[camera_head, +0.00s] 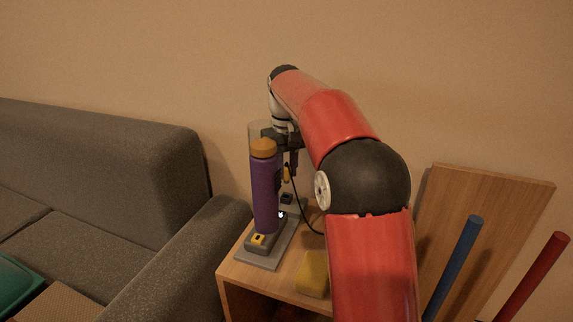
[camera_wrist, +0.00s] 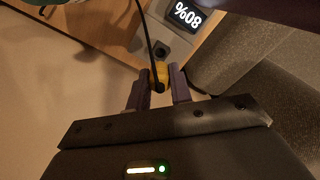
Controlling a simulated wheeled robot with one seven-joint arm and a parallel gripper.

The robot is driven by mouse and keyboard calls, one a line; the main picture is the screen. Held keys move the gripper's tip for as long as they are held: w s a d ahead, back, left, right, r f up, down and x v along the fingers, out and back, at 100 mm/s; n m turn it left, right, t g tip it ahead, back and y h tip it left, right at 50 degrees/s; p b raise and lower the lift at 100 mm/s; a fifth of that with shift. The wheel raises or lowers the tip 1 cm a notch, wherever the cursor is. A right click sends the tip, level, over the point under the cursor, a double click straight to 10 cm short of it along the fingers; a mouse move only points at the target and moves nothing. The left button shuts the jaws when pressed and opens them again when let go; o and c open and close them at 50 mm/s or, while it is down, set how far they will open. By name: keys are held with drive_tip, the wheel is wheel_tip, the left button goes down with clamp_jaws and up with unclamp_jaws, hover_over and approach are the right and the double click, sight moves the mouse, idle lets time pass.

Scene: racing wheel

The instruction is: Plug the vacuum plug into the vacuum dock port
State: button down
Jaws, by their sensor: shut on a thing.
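My gripper (camera_head: 291,160) is shut on the small yellow vacuum plug (camera_head: 287,174), which hangs above the dock. In the wrist view the plug (camera_wrist: 162,70) sits between the two dark fingers of my gripper (camera_wrist: 159,75). A black cord (camera_wrist: 146,28) runs from the plug. The grey vacuum dock (camera_head: 268,256) lies on the wooden cabinet, with the purple vacuum (camera_head: 265,195) standing upright on it. A dark port-like block (camera_head: 287,198) shows at the dock's back, below the plug; it also shows in the wrist view (camera_wrist: 161,47). The plug appears apart from it.
A yellow block (camera_head: 313,274) lies on the cabinet top (camera_head: 232,272). A grey sofa (camera_head: 150,170) stands at the left. Blue (camera_head: 453,265) and red (camera_head: 532,275) rods and a wooden panel (camera_head: 485,200) stand at the right.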

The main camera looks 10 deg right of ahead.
sight(287, 183)
drive_tip(key=shift+f+b, duration=0.6)
drive_tip(key=shift+f, duration=0.75)
drive_tip(key=shift+r+p, duration=0.1)
drive_tip(key=shift+p, duration=0.85)
idle(0.5)
drive_tip(key=shift+f+b, duration=0.85)
drive_tip(key=shift+f, duration=0.55)
drive_tip(key=c, duration=1.2)
unclamp_jaws()
drive_tip(key=shift+o, duration=0.2)
drive_tip(key=shift+r, duration=0.15)
wheel_tip(287, 183, up, 8)
drive_tip(key=shift+f+p, duration=0.2)
drive_tip(key=shift+p, duration=0.65)
